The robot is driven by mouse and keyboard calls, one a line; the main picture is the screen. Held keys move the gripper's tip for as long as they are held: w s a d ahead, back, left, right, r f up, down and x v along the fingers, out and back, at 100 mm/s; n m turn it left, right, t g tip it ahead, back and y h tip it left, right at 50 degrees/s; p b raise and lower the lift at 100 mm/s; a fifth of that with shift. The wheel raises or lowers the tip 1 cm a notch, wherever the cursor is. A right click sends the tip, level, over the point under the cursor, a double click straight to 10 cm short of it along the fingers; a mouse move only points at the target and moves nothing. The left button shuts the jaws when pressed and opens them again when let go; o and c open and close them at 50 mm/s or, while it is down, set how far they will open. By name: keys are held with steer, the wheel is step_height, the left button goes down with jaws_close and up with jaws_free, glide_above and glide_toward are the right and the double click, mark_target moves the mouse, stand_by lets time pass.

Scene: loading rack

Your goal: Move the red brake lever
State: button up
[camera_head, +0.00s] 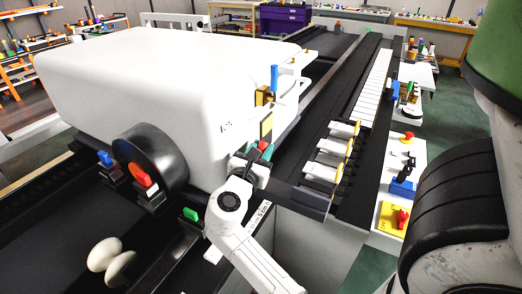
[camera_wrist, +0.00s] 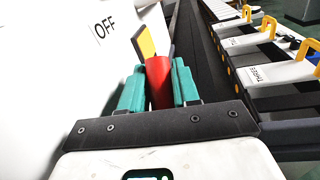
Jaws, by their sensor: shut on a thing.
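The red brake lever (camera_wrist: 160,86) stands between the two teal fingers of my gripper (camera_wrist: 159,90) in the wrist view. The fingers are shut on it from left and right.
The white housing (camera_head: 150,80) stands close on the left, with an OFF label (camera_wrist: 105,27). A blue-topped lever (camera_head: 274,80) rises just behind my gripper. Numbered white blocks with yellow handles (camera_head: 328,152) lie to the right. A control panel (camera_head: 400,185) stands farther right.

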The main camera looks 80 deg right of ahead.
jaws_close()
